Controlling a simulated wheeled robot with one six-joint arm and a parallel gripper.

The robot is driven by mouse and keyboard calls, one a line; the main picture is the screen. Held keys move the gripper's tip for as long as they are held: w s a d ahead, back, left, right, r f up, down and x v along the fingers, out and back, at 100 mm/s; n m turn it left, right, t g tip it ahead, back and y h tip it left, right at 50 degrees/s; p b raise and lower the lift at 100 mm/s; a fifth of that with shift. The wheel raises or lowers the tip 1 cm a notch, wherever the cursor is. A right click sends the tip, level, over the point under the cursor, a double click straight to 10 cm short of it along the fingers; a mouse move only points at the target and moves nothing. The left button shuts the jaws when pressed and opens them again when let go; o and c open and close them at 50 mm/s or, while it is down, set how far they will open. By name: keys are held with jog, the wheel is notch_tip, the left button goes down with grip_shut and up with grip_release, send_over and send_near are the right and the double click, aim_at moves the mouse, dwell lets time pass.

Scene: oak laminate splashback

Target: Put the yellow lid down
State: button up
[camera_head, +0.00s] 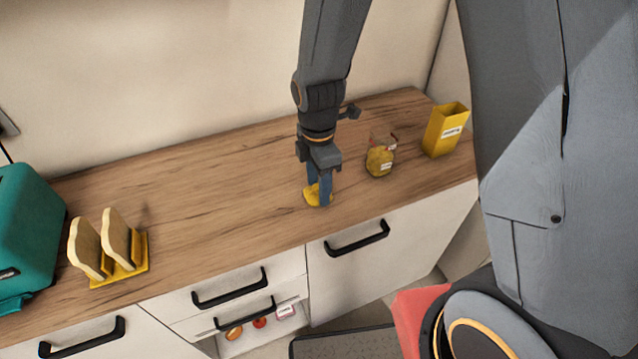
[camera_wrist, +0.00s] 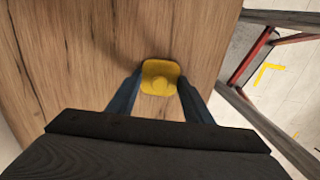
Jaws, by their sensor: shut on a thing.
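The yellow lid (camera_head: 313,196) is small and squarish, at the wooden counter's front part in the head view. It also shows in the wrist view (camera_wrist: 160,68), with a round knob in its middle. My gripper (camera_head: 319,192) points down with its two blue fingers on either side of the lid. It is shut on the lid, and in the wrist view the fingertips (camera_wrist: 159,92) meet its sides. The lid is at or just above the counter; I cannot tell if it touches.
A jar with yellowish contents (camera_head: 380,161) and a yellow box (camera_head: 446,130) stand to the right on the counter (camera_head: 215,185). A yellow toast rack (camera_head: 128,274) with bread and a teal toaster (camera_head: 28,235) stand left. A drawer (camera_head: 262,325) below is partly open. The counter's middle is clear.

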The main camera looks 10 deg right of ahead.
jog(key=o, duration=1)
jog(key=shift+o, duration=0.2)
notch_tip(320, 180, up, 11)
jog(key=b, duration=0.2)
jog(key=s+d+f+m, duration=0.1)
jog(key=s+d+m, duration=0.2)
jog(key=d+m, duration=0.3)
jog(key=s+d+f+m+t, duration=0.1)
jog(key=s+d+m, duration=0.3)
jog(key=m, duration=1.1)
jog(key=d, duration=0.3)
jog(key=shift+s, duration=0.25)
